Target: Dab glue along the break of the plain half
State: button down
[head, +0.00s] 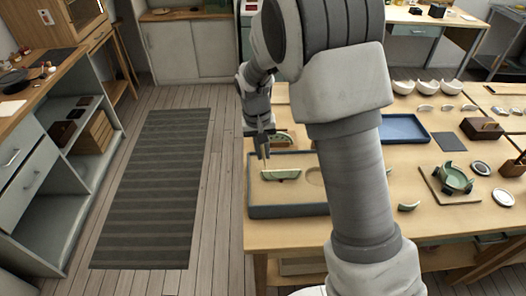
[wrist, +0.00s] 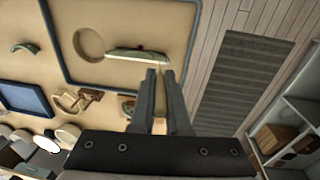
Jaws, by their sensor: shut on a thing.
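A pale green half (head: 281,174) lies in the left part of a dark-rimmed tray (head: 288,211), beside a round recess. In the wrist view the half (wrist: 138,54) appears as a narrow pale strip just beyond my fingertips. My gripper (head: 264,155) points down over the tray's back left, close behind the half. In the wrist view my gripper (wrist: 160,73) has its fingers close together on a thin tan thing (wrist: 160,104), mostly hidden between them. I cannot tell whether its tip touches the half. Another green piece (head: 283,138) is behind the tray, partly hidden by my arm.
To the right are a blue tray (head: 405,130), a green footed piece (head: 453,178) on a board, a small green shard (head: 409,207), a wooden block (head: 482,128) and white bowls (head: 425,87) at the back. My arm hides the table's middle.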

jog(key=shift+r+p, duration=2.35)
jog(key=shift+r, duration=1.45)
jog(key=shift+f, duration=0.1)
